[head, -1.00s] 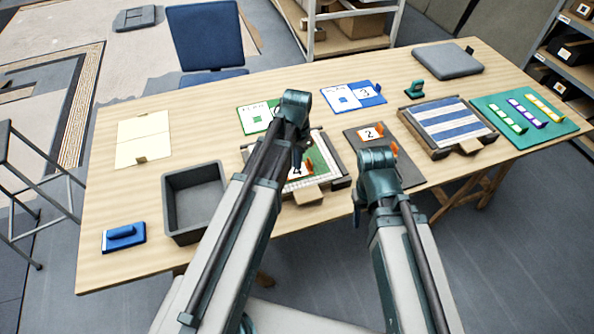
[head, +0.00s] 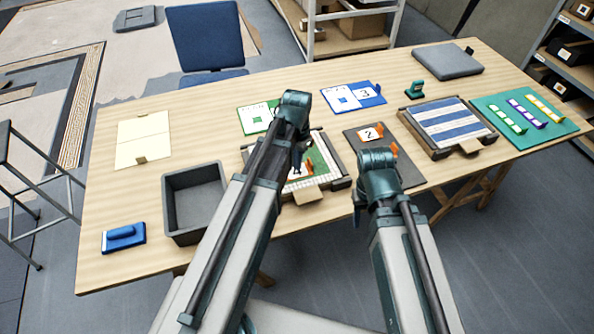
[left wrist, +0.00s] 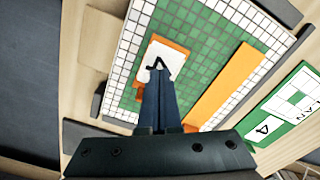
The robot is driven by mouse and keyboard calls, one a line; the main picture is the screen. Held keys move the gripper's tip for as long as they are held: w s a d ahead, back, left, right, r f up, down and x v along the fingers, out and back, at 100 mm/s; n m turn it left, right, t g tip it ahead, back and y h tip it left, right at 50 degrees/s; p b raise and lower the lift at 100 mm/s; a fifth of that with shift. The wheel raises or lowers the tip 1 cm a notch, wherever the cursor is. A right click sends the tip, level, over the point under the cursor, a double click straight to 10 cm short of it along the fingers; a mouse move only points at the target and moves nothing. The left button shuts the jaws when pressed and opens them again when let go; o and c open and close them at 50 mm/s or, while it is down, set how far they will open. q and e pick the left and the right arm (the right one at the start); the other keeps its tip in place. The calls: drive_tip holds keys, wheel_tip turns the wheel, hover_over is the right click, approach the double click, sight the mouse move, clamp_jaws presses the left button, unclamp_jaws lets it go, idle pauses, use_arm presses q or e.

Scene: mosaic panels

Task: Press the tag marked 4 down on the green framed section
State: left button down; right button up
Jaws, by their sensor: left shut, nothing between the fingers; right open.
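The mosaic panel (head: 340,172) lies in a dark frame, with a green section (left wrist: 195,45) bordered by white tiles. The tag (left wrist: 168,54), with a white face and orange edge, lies on the green section. My left gripper (left wrist: 158,72) is shut and empty, its fingertips over the tag's face, touching or nearly touching it. The fingers hide most of its mark. My left gripper is over the panel in the head view (head: 298,168). My right gripper (head: 358,205) is open, right of the panel, its fingers mostly hidden.
A green plan card marked 4 (left wrist: 285,108) lies beside the panel. A dark board (head: 408,172) with a tag marked 2 (head: 371,133) is to the right.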

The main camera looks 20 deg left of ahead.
use_arm(q)
drive_tip(key=shift+f+b, duration=0.85)
idle(0.6)
drive_tip(key=shift+r, duration=0.1)
wheel_tip(320, 180, up, 8)
drive_tip(key=p, duration=0.8)
idle(0.4)
idle(0.4)
drive_tip(key=s+d+n+y, duration=0.1)
drive_tip(key=s+d, duration=0.9)
drive_tip(key=s, duration=0.4)
drive_tip(key=shift+s+d, duration=0.2)
drive_tip(key=shift+d, duration=0.05)
